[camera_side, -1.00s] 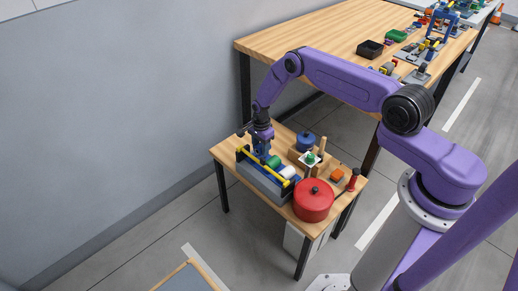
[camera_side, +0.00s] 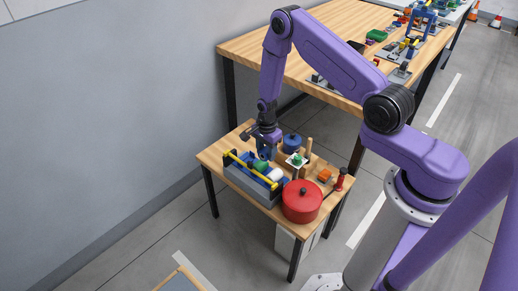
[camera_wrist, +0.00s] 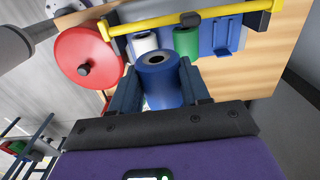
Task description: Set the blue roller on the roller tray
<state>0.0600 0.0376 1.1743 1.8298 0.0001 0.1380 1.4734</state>
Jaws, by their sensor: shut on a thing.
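My gripper (camera_wrist: 158,92) is shut on the blue roller (camera_wrist: 155,78), whose end with a dark hole faces the wrist camera. The roller tray (camera_side: 246,181) is a grey box with a yellow bar on the near table. In the wrist view it lies just beyond the held roller, with a white roller (camera_wrist: 144,43), a green roller (camera_wrist: 186,41) and bare blue slots (camera_wrist: 228,36) on the right. There the fingers and the held roller are hard to tell apart.
A red lidded pot (camera_side: 302,203) stands at the tray's right end. A blue lidded pot (camera_side: 291,142), a wooden block with a peg (camera_side: 308,146), an orange block (camera_side: 325,175) and a red-handled tool (camera_side: 340,180) crowd the table behind. The wall is to the left.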

